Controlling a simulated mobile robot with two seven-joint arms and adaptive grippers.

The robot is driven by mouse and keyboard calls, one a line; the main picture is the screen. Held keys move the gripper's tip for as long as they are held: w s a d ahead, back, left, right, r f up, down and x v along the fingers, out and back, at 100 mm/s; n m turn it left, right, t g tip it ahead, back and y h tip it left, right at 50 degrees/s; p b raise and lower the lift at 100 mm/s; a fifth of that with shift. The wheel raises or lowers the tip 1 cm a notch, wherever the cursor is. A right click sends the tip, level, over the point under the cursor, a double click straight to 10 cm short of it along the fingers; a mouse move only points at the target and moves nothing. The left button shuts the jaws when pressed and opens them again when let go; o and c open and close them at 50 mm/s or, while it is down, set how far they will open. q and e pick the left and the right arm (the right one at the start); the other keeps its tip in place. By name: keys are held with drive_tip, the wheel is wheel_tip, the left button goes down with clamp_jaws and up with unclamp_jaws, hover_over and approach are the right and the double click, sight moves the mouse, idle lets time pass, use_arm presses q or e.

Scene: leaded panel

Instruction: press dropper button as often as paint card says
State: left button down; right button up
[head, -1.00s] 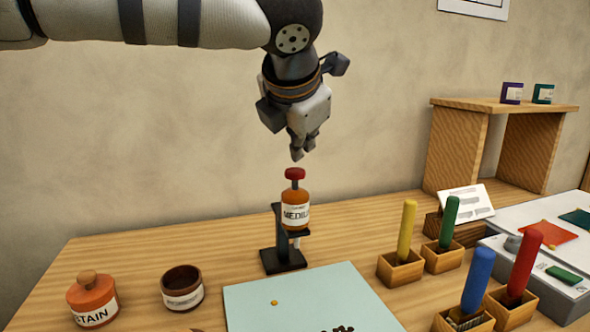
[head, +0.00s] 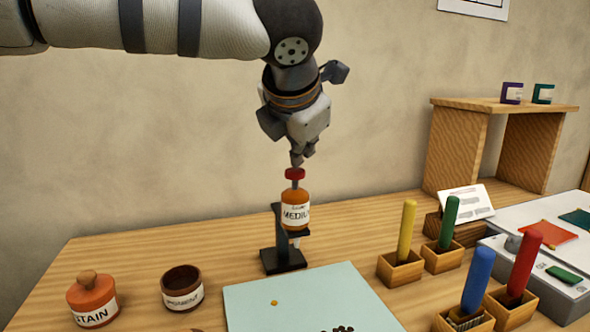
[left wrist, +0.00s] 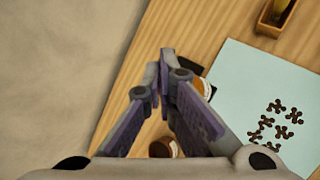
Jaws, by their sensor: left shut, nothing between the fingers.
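The dropper bottle (head: 295,212), orange with a white label and a red button (head: 295,174) on top, stands in a black stand (head: 283,258) at the table's back. My left gripper (head: 297,161) is shut and empty, fingers pointing down right above the red button; I cannot tell whether the tips touch it. In the left wrist view the closed fingers (left wrist: 167,75) hide most of the bottle (left wrist: 205,90). A white card (head: 466,203) with small print leans in a wooden holder at the right; its text is too small to read. My right gripper is not in view.
A pale blue sheet (head: 310,290) with a small yellow drop and dark pieces lies in front of the stand. A stain jar (head: 92,300) and an open brown pot (head: 182,288) stand left. Several coloured-handled tools stand in wooden blocks (head: 400,270) at right.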

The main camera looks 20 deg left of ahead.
sight(300, 170)
use_arm(q)
drive_tip(key=shift+f, duration=1)
idle(0.5)
idle(0.3)
drive_tip(key=shift+r, duration=1.45)
drive_tip(key=shift+r, duration=2.55)
